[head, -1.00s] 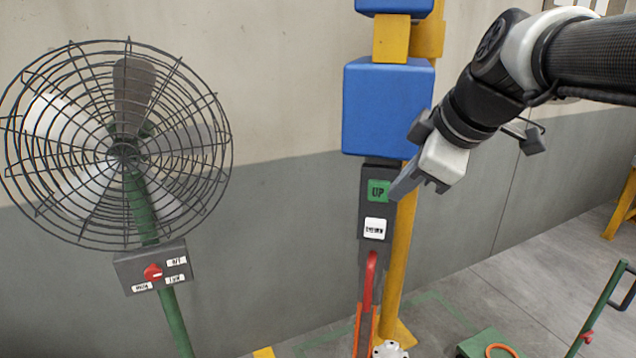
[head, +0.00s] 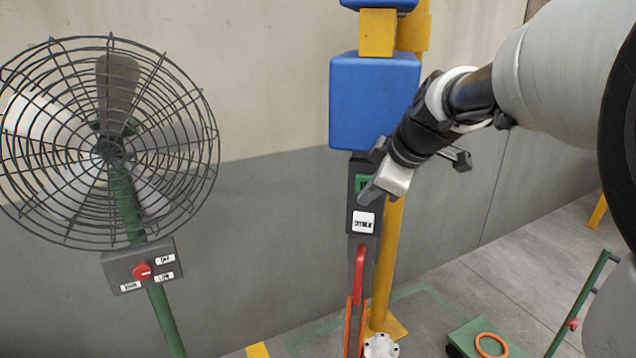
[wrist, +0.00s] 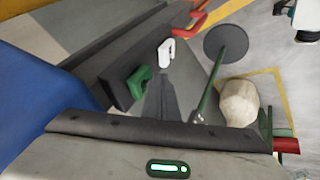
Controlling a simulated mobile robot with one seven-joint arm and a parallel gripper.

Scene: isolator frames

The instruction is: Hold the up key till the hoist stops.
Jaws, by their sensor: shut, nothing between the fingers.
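The dark control pendant hangs below the blue hoist box (head: 375,100). Its green up key (head: 360,183) is partly covered by my gripper in the head view; the white down key (head: 364,222) below it is clear. My gripper (head: 366,197) is shut and empty, its fingertips over the lower right part of the green key. In the wrist view the shut fingers (wrist: 161,88) point beside the green key (wrist: 138,84), with the white key (wrist: 166,52) beyond. I cannot tell whether the fingertips touch or press the green key.
A caged fan (head: 110,150) with a red-knobbed switch box (head: 140,268) stands at left. A yellow post (head: 388,260) rises behind the pendant, with a red handle (head: 359,275) below it. A green base with an orange ring (head: 491,344) lies at lower right.

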